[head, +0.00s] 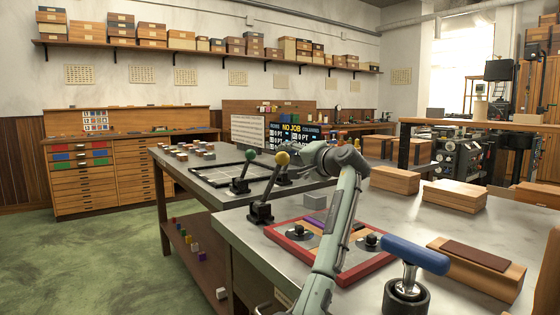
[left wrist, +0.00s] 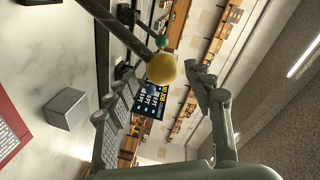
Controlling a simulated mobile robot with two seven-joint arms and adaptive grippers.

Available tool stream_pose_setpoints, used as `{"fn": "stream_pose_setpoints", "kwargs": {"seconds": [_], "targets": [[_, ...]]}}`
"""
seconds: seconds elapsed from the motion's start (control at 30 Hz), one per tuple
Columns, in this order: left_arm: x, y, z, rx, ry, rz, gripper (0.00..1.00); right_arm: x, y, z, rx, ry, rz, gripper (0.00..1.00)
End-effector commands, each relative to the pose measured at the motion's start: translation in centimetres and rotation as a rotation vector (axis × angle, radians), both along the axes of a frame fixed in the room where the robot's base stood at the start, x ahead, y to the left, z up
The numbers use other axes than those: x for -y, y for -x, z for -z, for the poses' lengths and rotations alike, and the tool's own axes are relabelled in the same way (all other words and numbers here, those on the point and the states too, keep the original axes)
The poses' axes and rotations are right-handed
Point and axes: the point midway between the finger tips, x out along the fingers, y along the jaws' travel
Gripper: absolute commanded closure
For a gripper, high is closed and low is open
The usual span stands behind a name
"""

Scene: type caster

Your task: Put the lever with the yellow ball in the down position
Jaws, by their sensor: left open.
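The lever with the yellow ball (head: 282,158) stands on a dark base (head: 260,213) at the left edge of the near metal table. Its arm points up, leaning right in the head view. My left gripper (head: 308,154) is open just right of the ball. In the left wrist view, the yellow ball (left wrist: 161,69) appears between the spread fingers of my left gripper (left wrist: 155,105); I cannot tell whether either finger touches it. A lever with a green ball (head: 251,155) stands behind, to the left. My right gripper is not in view.
A red-framed tray (head: 292,256) lies under my left arm. A grey block (head: 314,201) sits behind it. A blue-handled tool (head: 415,254) stands at front right, near wooden boxes (head: 458,196). A dark screen (head: 300,134) reads "NO JOB".

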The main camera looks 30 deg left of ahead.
Motion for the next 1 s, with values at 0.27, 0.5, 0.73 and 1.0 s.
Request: {"fn": "stream_pose_setpoints", "kwargs": {"seconds": [0.27, 0.5, 0.73, 1.0], "targets": [[3.6, 1.8, -0.5, -0.001, 0.001, 0.0, 0.47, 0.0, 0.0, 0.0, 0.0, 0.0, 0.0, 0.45], [4.1, 2.1, -0.6, -0.001, 0.0, -0.001, 0.47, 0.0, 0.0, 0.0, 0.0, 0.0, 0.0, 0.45], [4.0, 2.1, -0.6, -0.001, 0.0, -0.001, 0.47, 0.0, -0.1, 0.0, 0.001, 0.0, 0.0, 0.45], [4.0, 2.1, -0.6, -0.001, 0.0, -0.001, 0.47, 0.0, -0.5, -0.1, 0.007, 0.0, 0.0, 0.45]]}}
